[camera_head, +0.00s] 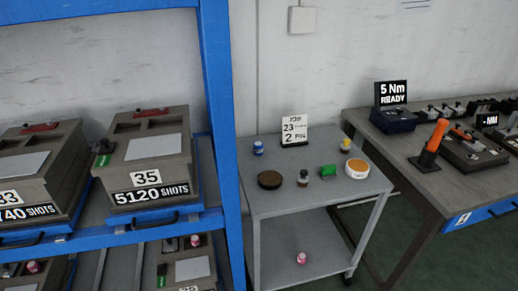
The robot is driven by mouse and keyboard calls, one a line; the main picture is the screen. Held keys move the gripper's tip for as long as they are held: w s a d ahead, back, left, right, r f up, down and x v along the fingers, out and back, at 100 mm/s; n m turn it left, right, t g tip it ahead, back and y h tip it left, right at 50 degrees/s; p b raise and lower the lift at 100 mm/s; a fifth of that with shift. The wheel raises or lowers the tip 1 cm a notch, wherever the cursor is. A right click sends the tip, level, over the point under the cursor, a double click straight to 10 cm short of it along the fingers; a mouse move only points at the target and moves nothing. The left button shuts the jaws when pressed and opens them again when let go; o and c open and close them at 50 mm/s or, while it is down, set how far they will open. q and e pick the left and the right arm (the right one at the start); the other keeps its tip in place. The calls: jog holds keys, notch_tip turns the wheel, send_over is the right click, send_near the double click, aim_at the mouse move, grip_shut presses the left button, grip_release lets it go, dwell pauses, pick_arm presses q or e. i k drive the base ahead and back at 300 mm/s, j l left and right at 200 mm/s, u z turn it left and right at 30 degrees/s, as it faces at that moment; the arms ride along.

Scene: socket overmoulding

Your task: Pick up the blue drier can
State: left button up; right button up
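A small blue can (258,148) with a pale band stands upright at the back left of the grey cart's top shelf (325,201). It looks like the blue drier can, but its label is too small to read. Nothing touches it. Neither of my grippers shows in the head view.
The cart also holds a dark round disc (270,180), a dark jar (303,178), a green block (328,171), an orange-topped white tub (357,168), a yellow-topped can (346,145) and a sign (294,130). A blue rack post (221,120) stands left; a workbench (395,152) stands right.

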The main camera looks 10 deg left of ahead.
aim_at(258, 147)
jog(key=i+l+u, duration=0.15)
jog(key=u, duration=0.2)
jog(key=i+l+u, duration=0.35)
jog(key=j, duration=0.1)
